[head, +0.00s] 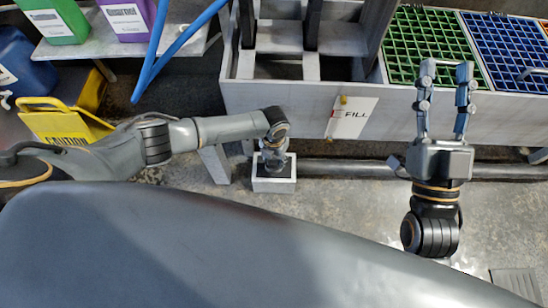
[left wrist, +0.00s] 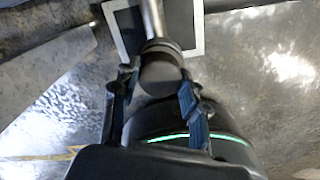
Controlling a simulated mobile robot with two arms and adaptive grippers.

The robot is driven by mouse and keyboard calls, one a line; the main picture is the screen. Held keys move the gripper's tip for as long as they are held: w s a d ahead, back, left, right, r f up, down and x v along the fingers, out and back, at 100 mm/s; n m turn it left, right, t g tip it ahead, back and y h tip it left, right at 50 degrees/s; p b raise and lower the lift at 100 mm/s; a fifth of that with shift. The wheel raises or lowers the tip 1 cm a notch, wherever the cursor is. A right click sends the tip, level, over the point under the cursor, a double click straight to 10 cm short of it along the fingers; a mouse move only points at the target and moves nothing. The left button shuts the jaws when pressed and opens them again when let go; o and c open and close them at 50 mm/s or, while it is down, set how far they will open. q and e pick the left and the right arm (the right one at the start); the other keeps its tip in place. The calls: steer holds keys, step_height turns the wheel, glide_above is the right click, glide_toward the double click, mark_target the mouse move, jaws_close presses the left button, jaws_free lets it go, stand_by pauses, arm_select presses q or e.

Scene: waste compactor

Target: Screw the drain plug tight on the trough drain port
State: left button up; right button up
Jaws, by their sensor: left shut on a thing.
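The drain plug appears in the left wrist view as a dark round cap (left wrist: 160,72). It lines up with the end of the grey drain port pipe (left wrist: 151,18), which has a dark collar. I cannot tell how far it is seated. My left gripper (left wrist: 157,86) is shut on the plug, one finger on each side. In the head view my left gripper (head: 274,158) points down beside the trough (head: 290,97), above a small box; the plug is hidden there. My right gripper (head: 446,70) is open and empty in front of the trough.
A white-rimmed box (head: 273,185) stands on the floor below the left gripper; its rim also shows in the left wrist view (left wrist: 197,30). A FILL tag (head: 352,118) hangs on the trough. A yellow caution sign (head: 62,122) stands at left. A floor pipe (head: 345,168) runs along the trough.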

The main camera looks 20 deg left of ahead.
arm_select(q)
steer(key=shift+a, duration=0.1)
arm_select(e)
steer(key=shift+s+r, duration=0.2)
steer(key=shift+r, duration=0.05)
arm_select(q)
steer(key=shift+m, duration=0.3)
